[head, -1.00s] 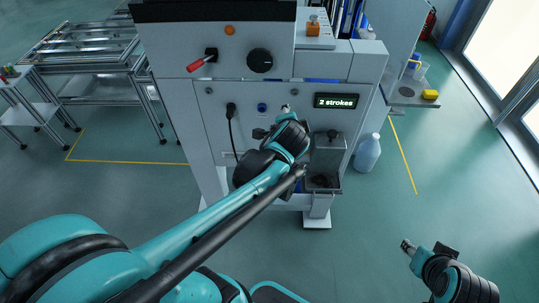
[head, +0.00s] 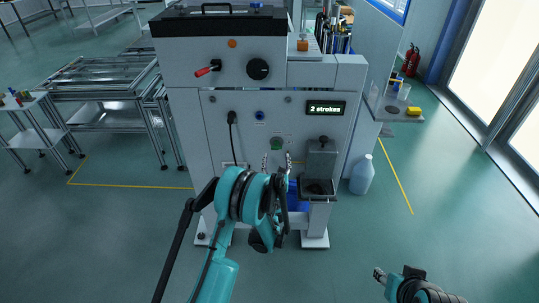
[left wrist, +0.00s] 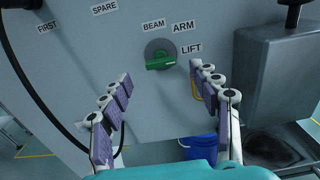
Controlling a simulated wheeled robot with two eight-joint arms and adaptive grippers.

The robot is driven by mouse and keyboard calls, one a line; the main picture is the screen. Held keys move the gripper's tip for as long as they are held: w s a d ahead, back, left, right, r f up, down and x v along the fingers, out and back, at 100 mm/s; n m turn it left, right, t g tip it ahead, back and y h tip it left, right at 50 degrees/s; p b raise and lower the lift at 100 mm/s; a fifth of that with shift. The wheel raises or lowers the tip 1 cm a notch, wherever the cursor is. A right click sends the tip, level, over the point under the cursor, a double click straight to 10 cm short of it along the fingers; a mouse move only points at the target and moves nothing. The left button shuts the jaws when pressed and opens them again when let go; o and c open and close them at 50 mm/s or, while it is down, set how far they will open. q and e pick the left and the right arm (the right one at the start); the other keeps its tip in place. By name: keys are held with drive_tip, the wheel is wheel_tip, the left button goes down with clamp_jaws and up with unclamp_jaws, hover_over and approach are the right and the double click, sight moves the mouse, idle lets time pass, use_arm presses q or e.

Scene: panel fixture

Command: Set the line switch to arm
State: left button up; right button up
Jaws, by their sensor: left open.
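The green rotary switch (head: 277,143) sits on the front of the grey panel fixture. In the left wrist view the green switch (left wrist: 160,58) has a grey surround, with labels BEAM above, ARM (left wrist: 184,26) at upper right and LIFT at right. Its handle lies nearly level; I cannot tell which end is the pointer. My left gripper (head: 277,163) is open and empty, just below and in front of the switch. In the left wrist view the left gripper's fingers (left wrist: 160,76) stand apart on either side below it, not touching. My right gripper (head: 379,274) is at lower right, its jaws unclear.
A black plug with a cable (head: 232,117) hangs left of the switch. A metal hopper with a tray (head: 319,180) juts out to the right. A blue bucket (left wrist: 199,146) is below. A red lever (head: 207,70), a black knob (head: 258,69) and a "2 strokes" display (head: 326,108) are higher up.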

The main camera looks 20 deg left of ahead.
sight(277, 148)
use_arm(q)
drive_tip(key=b+x, duration=0.2)
drive_tip(key=x, duration=0.5)
drive_tip(key=shift+w+a+f, duration=0.1)
drive_tip(key=shift+w, duration=0.3)
drive_tip(key=c, duration=1.2)
